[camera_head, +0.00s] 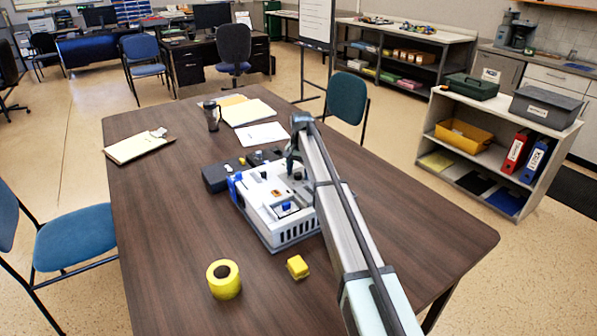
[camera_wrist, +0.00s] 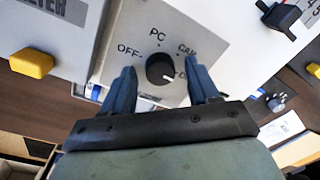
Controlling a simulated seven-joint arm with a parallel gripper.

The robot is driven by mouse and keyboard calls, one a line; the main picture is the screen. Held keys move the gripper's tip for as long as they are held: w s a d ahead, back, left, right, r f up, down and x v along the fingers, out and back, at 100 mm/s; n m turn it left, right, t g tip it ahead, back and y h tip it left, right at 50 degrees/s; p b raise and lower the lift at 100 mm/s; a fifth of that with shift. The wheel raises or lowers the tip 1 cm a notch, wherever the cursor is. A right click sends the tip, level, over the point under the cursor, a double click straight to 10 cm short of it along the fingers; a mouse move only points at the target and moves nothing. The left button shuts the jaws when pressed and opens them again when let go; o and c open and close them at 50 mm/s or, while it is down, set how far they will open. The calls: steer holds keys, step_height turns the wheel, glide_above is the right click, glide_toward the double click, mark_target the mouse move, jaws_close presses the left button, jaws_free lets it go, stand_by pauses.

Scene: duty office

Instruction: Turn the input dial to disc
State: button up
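The input dial (camera_wrist: 160,68) is a black round knob on a light grey panel in the wrist view. Printed around it are OFF at left, PC at top, a label starting CA at upper right, and one starting D at right, partly hidden by a finger. The knob's white mark points right and slightly down, towards the D label. My gripper (camera_wrist: 162,88) is open, with one dark finger on each side of the knob and visible gaps to it. In the head view, my gripper (camera_head: 292,160) is over the back right of the white device (camera_head: 262,222).
A yellow button (camera_wrist: 32,63) and a black knob (camera_wrist: 281,17) flank the panel. The table's front left is clear.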

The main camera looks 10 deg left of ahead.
mark_target(300, 173)
steer(key=c, duration=1)
steer(key=shift+n, duration=0.7)
steer(key=o, duration=1)
steer(key=shift+r, duration=0.1)
steer(key=r, duration=1.3)
steer(key=shift+d+r, duration=0.3)
steer(key=shift+r, duration=0.05)
